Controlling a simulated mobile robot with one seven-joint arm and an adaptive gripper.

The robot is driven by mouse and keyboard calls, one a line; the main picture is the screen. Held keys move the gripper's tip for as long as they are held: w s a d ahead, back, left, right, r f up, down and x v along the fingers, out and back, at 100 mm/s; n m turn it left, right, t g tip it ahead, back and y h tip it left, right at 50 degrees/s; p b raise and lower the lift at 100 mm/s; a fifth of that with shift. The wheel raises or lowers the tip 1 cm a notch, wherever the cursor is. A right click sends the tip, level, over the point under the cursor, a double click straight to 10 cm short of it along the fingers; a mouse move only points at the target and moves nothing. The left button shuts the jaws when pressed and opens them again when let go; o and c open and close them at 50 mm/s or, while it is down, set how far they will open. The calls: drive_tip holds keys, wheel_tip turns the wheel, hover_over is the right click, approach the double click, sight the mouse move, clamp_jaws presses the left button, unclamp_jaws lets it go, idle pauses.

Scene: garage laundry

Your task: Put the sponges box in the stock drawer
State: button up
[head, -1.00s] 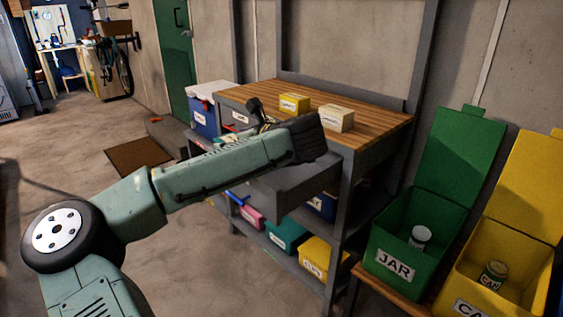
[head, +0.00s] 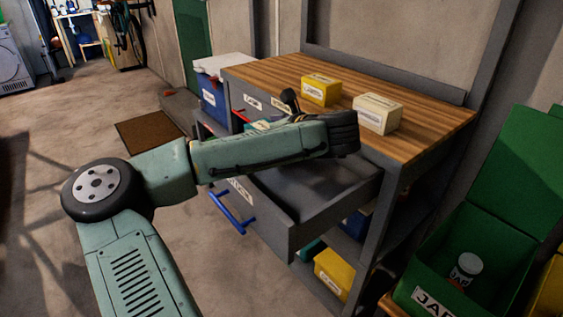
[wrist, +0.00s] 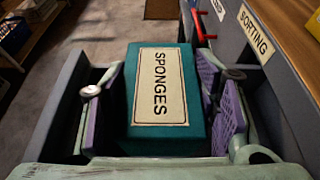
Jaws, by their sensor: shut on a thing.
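The sponges box (wrist: 160,95) is teal with a cream SPONGES label facing up in the wrist view. My gripper (wrist: 160,105) is shut on it, with purple pads along its left and right sides. The stock drawer (head: 285,222), grey with a blue handle (head: 232,212), is pulled out of the bench; my arm covers part of its label. In the wrist view, the drawer's grey wall (wrist: 62,105) shows left of the box. The box is over or inside the drawer; I cannot tell whether it touches the floor.
A drawer front with a SORTING label (wrist: 256,34) and red handle is close on the right in the wrist view. A yellow box (head: 321,90) and a cream box (head: 377,114) stand on the wooden benchtop (head: 425,113). A green jar bin (head: 425,260) stands at right.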

drive_tip(key=shift+f, duration=3.5)
drive_tip(key=shift+f, duration=0.2)
drive_tip(key=o, duration=1.2)
drive_tip(key=shift+o, duration=0.2)
drive_tip(key=shift+r, duration=0.1)
drive_tip(key=shift+r, duration=0.2)
drive_tip(key=shift+s+d, duration=0.25)
drive_tip(key=shift+s, duration=0.1)
drive_tip(key=v, duration=1.1)
drive_tip(key=shift+b, duration=0.45)
drive_tip(key=shift+s, duration=0.1)
